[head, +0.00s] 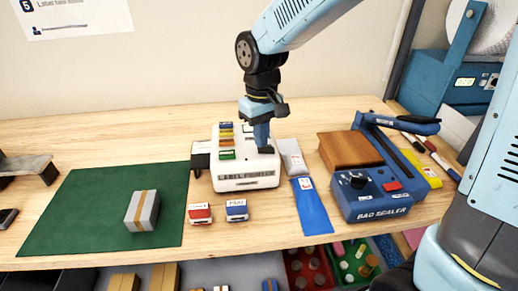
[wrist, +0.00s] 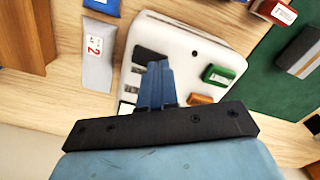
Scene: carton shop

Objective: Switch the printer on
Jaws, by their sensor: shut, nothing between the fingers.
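The white label printer (head: 246,183) stands on the wooden table, its lettered front facing the near edge. Its white top also shows in the wrist view (wrist: 195,52). Coloured blocks sit along its top, including a green one (head: 227,155) at the front. My gripper (head: 262,149) is shut and empty, pointing down over the right part of the printer's top. In the wrist view its closed fingertips (wrist: 160,66) are beside a dark part (wrist: 147,57) on the printer. I cannot tell whether they touch it, and the fingers partly cover it.
A blue bag sealer (head: 375,200) stands to the right. Grey and blue packets (head: 312,208) lie beside the printer. Red (head: 200,214) and blue (head: 236,210) stamps are in front. A green mat (head: 80,212) with a grey box (head: 141,211) lies left.

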